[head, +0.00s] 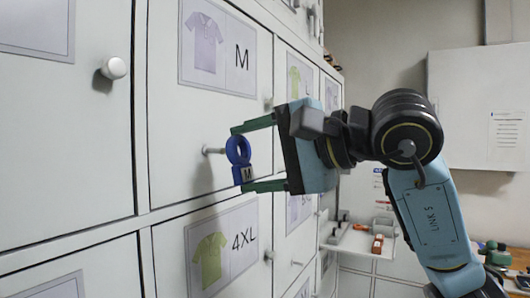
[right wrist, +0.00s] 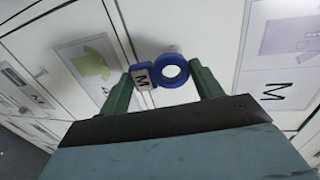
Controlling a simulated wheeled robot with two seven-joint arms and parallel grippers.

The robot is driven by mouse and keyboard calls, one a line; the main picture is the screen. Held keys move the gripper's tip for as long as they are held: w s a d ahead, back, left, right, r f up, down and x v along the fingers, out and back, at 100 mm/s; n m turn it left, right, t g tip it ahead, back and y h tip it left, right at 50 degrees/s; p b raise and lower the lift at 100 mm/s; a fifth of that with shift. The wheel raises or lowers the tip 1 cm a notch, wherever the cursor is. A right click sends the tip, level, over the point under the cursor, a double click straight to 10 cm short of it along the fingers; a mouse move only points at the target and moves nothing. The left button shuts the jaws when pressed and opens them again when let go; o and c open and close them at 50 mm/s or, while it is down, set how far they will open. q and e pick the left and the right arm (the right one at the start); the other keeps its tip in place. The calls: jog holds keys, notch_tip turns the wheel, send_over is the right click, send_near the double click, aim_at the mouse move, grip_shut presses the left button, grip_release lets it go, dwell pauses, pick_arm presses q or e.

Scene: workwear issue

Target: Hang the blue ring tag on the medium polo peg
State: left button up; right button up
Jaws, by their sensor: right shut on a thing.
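The blue ring tag (head: 237,152) has a round ring on top and a small block marked M below it. My right gripper (head: 240,158) is shut on it, with one green finger above and one below in the head view. The medium polo peg (head: 214,151) sticks out of the locker door under the purple polo label marked M (head: 217,45). The ring is right at the peg's outer end; I cannot tell whether the peg enters it. In the right wrist view the ring (right wrist: 172,71) lies between the fingers, the peg mostly hidden behind it. My left gripper is not in view.
A white knob (head: 113,68) stands out on the door to the left. A green polo label marked 4XL (head: 221,247) is on the door below. More labelled doors run off to the right. A shelf with small items (head: 358,240) is at the right.

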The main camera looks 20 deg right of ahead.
jog(key=shift+r+p+x, duration=0.15)
jog(key=shift+p+x, duration=0.15)
jog(key=shift+x, duration=0.5)
jog(key=shift+r+p+x, duration=0.2)
jog(key=shift+p+x, duration=0.05)
jog(key=shift+x, duration=0.5)
jog(key=shift+w+a+f+b, duration=0.35)
jog(key=shift+w+a, duration=0.05)
jog(key=shift+w, duration=0.15)
jog(key=o, duration=1)
jog(key=shift+o, duration=0.2)
